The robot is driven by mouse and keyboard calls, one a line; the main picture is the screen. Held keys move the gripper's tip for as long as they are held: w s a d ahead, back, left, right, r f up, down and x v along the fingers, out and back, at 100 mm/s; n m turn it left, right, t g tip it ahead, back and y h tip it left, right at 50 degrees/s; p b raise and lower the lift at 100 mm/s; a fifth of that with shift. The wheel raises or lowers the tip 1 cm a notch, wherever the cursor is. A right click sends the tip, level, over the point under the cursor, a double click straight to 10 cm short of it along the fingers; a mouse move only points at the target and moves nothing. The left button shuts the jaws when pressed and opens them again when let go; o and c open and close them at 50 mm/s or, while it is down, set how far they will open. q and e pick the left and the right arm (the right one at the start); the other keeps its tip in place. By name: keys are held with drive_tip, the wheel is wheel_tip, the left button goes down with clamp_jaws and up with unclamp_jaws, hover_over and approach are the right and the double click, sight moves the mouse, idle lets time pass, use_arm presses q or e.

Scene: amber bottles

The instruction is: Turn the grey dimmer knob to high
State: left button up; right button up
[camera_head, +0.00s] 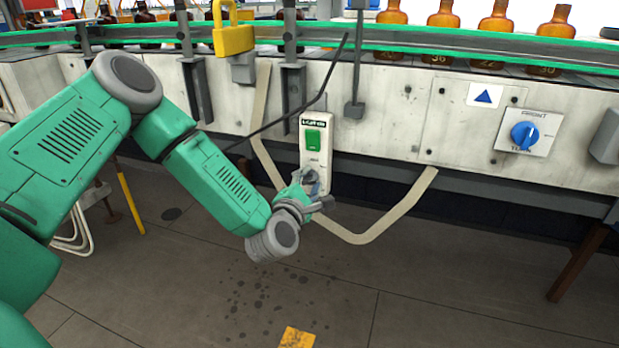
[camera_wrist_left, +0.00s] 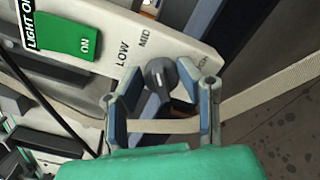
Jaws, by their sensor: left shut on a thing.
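The grey dimmer knob (camera_wrist_left: 158,74) sits on a pale control box (camera_head: 314,160) below a green button. In the left wrist view, LOW and MID are printed beside the knob; a third label is partly covered by a finger. My left gripper (camera_wrist_left: 162,92) has its two fingers on either side of the knob and is shut on it. In the head view the left gripper (camera_head: 312,187) reaches the lower part of the box and partly hides the knob. I cannot tell for certain which label the knob points to. My right gripper is not in view.
The green ON button (camera_head: 313,139) is just above the knob. A blue rotary switch (camera_head: 524,135) is on the panel at right. A yellow padlock (camera_head: 233,38) hangs above left. Amber bottles (camera_head: 493,24) stand on the conveyor behind. A beige strap (camera_head: 385,222) loops below the box.

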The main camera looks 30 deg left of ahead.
use_arm(q)
drive_tip(key=m, duration=0.2)
drive_tip(key=m+p, duration=0.1)
drive_tip(key=shift+d+f+m, duration=0.15)
drive_tip(key=shift+m, duration=0.25)
drive_tip(key=m+p, duration=0.1)
drive_tip(key=m, duration=0.1)
drive_tip(key=m+p, duration=0.1)
drive_tip(key=shift+f+m, duration=0.2)
drive_tip(key=shift+m, duration=0.2)
drive_tip(key=m+p, duration=0.1)
drive_tip(key=m, duration=0.1)
drive_tip(key=m+p, duration=0.1)
drive_tip(key=m, duration=0.1)
drive_tip(key=shift+f, duration=0.3)
drive_tip(key=shift+s+f+m, duration=0.1)
drive_tip(key=shift+f+m, duration=0.05)
drive_tip(key=shift+m, duration=0.55)
drive_tip(key=o, duration=1.1)
drive_tip(key=shift+o, duration=0.2)
